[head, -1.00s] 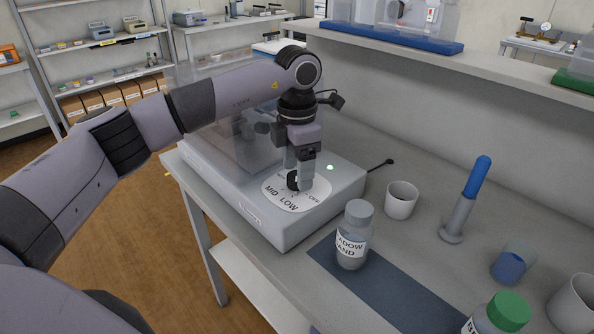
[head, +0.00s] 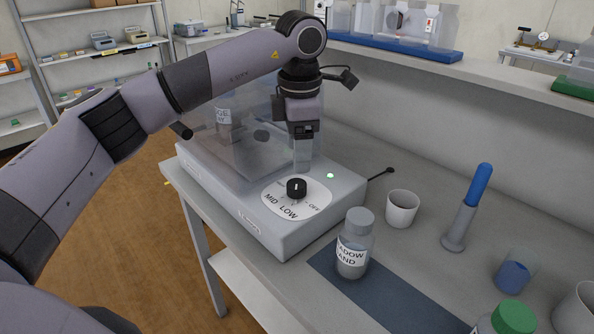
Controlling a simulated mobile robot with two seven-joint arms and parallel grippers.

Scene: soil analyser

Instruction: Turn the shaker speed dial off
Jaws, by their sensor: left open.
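The shaker speed dial (head: 296,188) is a black knob on a white plate marked MID, LOW and OFF. It sits on the front corner of the grey shaker base (head: 330,205). The knob carries a small pale mark, but I cannot tell which label it points to. A small light (head: 330,175) beside the plate glows green-white. My left gripper (head: 302,162) is raised just above and behind the dial, pointing down, clear of it and empty. Its jaws are open, though the fingers overlap from this angle. My right gripper is not in view.
A clear cover (head: 245,150) encloses the shaker's rear part, with a bottle inside. A labelled bottle (head: 355,245) stands on a dark mat (head: 385,296) in front. A white cup (head: 402,208) and a blue-topped tool (head: 468,208) stand to the right. A shelf (head: 440,68) runs above.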

